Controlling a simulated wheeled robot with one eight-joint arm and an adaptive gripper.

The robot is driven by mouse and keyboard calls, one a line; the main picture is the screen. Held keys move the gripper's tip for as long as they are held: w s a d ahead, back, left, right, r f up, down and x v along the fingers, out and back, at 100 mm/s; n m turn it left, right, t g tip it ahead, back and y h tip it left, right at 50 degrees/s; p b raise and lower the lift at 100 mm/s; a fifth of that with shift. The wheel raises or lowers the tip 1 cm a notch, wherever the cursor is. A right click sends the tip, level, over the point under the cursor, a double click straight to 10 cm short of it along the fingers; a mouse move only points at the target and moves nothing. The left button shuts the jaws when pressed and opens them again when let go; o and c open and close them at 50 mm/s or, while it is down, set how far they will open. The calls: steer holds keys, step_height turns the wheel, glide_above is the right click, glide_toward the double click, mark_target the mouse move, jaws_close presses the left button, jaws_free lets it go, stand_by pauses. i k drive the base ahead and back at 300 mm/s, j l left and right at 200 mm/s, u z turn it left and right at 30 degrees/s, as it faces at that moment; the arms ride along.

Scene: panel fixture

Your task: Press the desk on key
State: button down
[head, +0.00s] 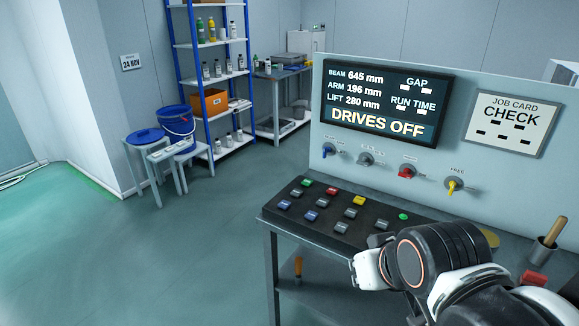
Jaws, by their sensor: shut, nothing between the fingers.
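The key desk (268,214) is a dark sloped box with rows of square keys in front of the upright panel. It has a green key (307,183), a red key (332,190), a yellow key (359,201), two blue keys (284,205) and several grey keys. A small round green spot (403,216) lies at its right. No key label is readable, so I cannot tell which is the desk on key. My arm covers the desk's right front area. My gripper's fingers cannot be made out; my arm's bulk hides that area.
The panel (320,119) carries a screen (385,97) reading "DRIVES OFF", a job card (512,120) reading "CHECK" and a row of rotary knobs (407,172). A cup (541,255) with a wooden handle stands right.

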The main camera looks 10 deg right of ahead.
mark_target(308, 182)
steer(key=i+j, duration=0.25)
steer(key=i+j+z, duration=0.15)
steer(key=j, duration=0.25)
steer(key=i+j, duration=0.25)
steer(key=i+j+z, duration=0.1)
steer(key=j, duration=0.4)
steer(key=l+z, duration=0.2)
steer(key=i+j+u, duration=0.2)
steer(key=k, duration=0.1)
